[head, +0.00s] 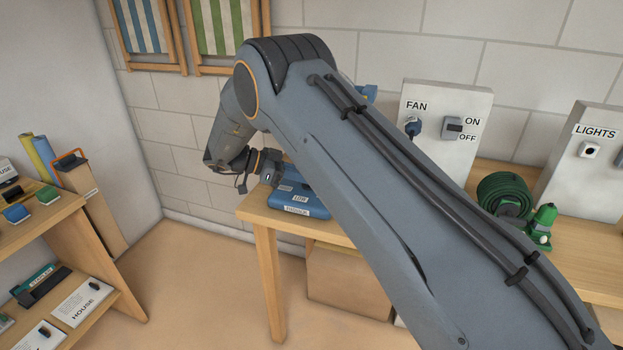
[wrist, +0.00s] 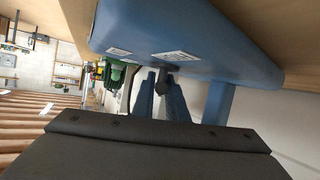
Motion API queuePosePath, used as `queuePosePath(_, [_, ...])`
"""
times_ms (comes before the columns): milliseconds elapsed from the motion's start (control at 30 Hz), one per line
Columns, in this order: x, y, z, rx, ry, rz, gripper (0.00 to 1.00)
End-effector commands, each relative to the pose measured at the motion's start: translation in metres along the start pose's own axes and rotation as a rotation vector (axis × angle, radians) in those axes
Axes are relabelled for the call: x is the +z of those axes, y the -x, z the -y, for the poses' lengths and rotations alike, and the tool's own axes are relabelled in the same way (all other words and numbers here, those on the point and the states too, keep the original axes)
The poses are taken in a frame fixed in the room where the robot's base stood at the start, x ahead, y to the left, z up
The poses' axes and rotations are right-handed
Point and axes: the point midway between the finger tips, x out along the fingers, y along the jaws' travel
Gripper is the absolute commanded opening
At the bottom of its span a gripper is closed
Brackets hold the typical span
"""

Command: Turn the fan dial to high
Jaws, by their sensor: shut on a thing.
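The blue fan base (head: 312,204) sits on the left end of the wooden bench, with small white labels on it; one seems to read LOW. In the wrist view its blue body (wrist: 215,45) fills the upper part, with two pale labels. A small dark dial (wrist: 166,71) shows at its edge. My gripper (head: 270,171) is at the left side of the base, shut on the dial. In the wrist view my gripper (wrist: 160,84) reaches up to it. The dial's exact setting cannot be read. My arm hides most of the fan.
A FAN panel (head: 440,122) with a plug and an ON/OFF switch stands behind my arm. A green hose coil (head: 503,193), a green bottle-like item (head: 541,222) and a LIGHTS panel (head: 588,165) are at right. Wooden shelves (head: 45,228) stand at left. The floor between is clear.

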Motion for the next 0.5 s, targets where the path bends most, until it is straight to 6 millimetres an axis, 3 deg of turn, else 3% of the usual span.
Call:
queuePosePath(167, [-0.0029, -0.0007, 0.0007, 0.000, -0.004, -0.003, 0.00])
queuePosePath(200, [-0.0029, -0.0007, 0.0007, 0.001, -0.004, -0.003, 0.19])
queuePosePath(267, [-0.0027, -0.0007, 0.0006, 0.001, -0.003, -0.002, 0.29])
queuePosePath(500, [-0.0008, 0.0009, 0.0002, -0.002, -0.001, -0.001, 0.31])
